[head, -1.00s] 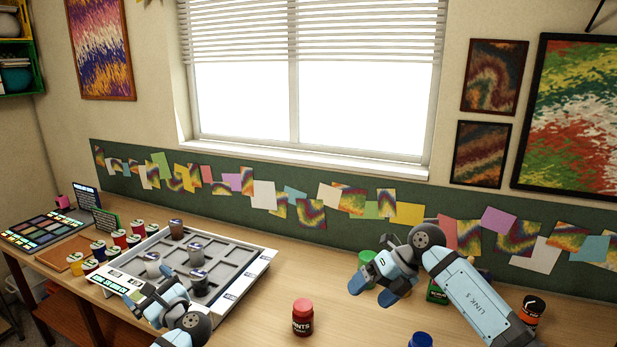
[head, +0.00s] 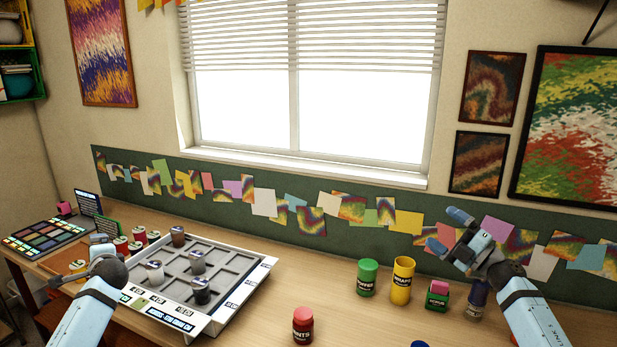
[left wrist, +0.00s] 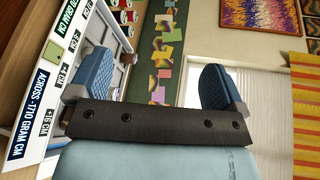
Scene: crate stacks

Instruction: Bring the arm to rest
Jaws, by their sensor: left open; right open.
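My right gripper (head: 448,232) is raised above the right side of the table, near the wall, with its two blue fingers apart and nothing between them. My left gripper (left wrist: 155,85) shows in the left wrist view with its blue fingers spread wide and nothing between them. In the head view my left arm is off the left front of the grey tray, and its fingers are hard to make out there.
A red jar (head: 303,327) stands at the front.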

